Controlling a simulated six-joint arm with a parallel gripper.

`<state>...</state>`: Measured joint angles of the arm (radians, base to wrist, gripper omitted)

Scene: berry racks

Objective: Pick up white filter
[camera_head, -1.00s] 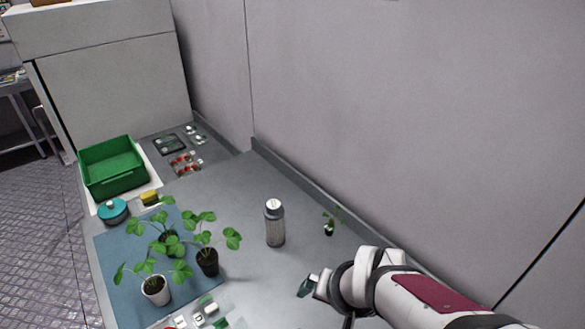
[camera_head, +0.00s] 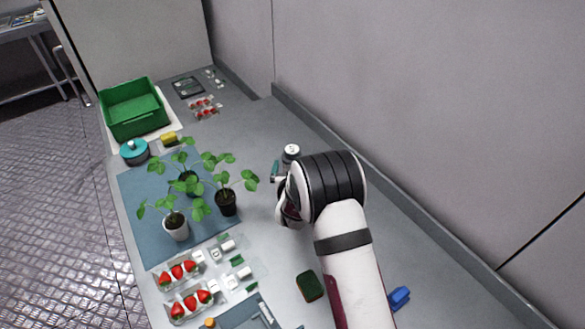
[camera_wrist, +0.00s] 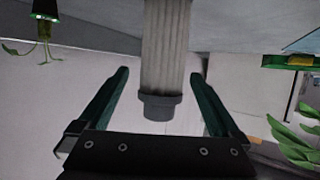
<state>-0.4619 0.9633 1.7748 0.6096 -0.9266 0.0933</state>
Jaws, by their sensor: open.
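The white filter is a pale ribbed cylinder with a grey cap. In the head view the top of the white filter (camera_head: 291,151) shows above my wrist; the rest is hidden behind my arm. In the wrist view the white filter (camera_wrist: 164,45) hangs upside down in the picture, its grey cap lowest, lined up between my two green fingers. My gripper (camera_wrist: 160,73) is open, with a visible gap on each side of the filter. I cannot tell how deep the filter is between the fingers. In the head view a teal fingertip of my gripper (camera_head: 275,172) shows left of the filter.
Potted plants (camera_head: 227,203) stand on a blue mat (camera_head: 137,190) to the left. Strawberry trays (camera_head: 190,301) lie in front. A green crate (camera_head: 133,121) stands behind. A dark green block (camera_head: 310,286) and a blue item (camera_head: 399,297) lie near my arm. The wall runs along the right.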

